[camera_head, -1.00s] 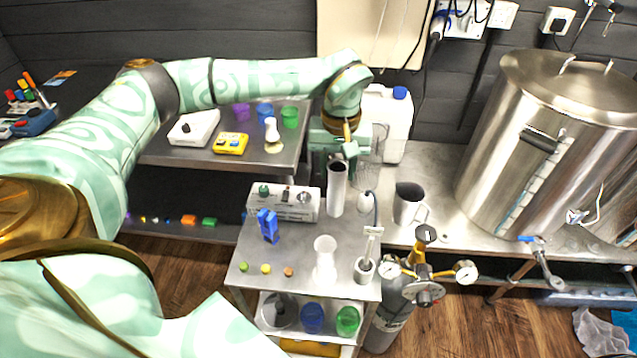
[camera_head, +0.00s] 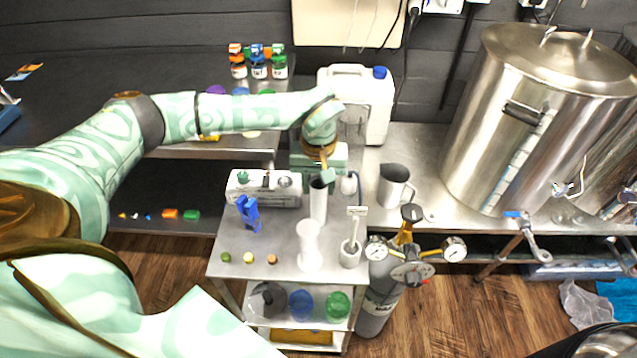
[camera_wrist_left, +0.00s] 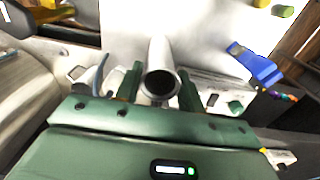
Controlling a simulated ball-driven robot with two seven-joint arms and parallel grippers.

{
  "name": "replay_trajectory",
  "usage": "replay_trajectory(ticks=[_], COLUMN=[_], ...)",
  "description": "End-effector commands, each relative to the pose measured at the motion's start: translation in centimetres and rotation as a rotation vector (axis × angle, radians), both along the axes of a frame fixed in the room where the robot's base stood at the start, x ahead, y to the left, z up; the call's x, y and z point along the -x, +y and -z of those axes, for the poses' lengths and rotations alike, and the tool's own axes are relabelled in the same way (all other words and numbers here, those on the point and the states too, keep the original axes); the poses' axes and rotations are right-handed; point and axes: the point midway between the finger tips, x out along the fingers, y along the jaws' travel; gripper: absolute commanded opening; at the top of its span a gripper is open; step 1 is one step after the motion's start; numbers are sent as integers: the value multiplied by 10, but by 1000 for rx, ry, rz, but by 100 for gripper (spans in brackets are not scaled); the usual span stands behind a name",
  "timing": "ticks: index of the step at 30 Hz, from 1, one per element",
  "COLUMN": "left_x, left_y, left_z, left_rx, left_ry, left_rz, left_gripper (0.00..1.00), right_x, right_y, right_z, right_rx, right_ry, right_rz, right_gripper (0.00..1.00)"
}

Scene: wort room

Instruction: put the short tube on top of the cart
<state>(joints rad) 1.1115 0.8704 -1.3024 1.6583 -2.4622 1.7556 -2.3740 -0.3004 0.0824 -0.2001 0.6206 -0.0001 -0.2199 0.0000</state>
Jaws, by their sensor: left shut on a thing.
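The short tube (camera_head: 318,203) is a grey, open-topped metal cylinder, upright at the rear of the cart. My left gripper (camera_head: 325,176) is shut on it near its upper end. In the left wrist view the tube (camera_wrist_left: 160,83) shows its dark round mouth between the two green fingers (camera_wrist_left: 158,88). The cart (camera_head: 232,262) is a small steel trolley with a flat top and lower shelves. The tube's lower end overlaps the cart top in the head view; I cannot tell whether it touches. My right gripper is not in view.
A gas bottle (camera_head: 379,303) stands right of the cart; a metal jug (camera_head: 394,186) is on the bench.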

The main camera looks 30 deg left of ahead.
Motion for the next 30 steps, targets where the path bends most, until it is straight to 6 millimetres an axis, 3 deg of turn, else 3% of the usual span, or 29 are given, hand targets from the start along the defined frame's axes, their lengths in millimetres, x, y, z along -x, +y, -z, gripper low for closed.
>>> replay_trajectory(ticks=[3, 4, 6, 17, 30], left_x=[0, 0, 0, 0, -1], left_y=[0, 0, 0, 0, 0], left_z=[2, 2, 2, -6, -100], left_rx=[-1, -1, -1, 0, -1], left_ry=[1, 1, 1, -2, -4], left_rz=[0, 0, 0, 0, -1], left_gripper=[4, 44, 60, 60, 60], right_x=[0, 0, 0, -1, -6], right_y=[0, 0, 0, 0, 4], right_z=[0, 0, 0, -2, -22], right_rx=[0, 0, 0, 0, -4], right_ry=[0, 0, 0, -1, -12], right_rz=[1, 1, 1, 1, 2], right_gripper=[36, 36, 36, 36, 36])
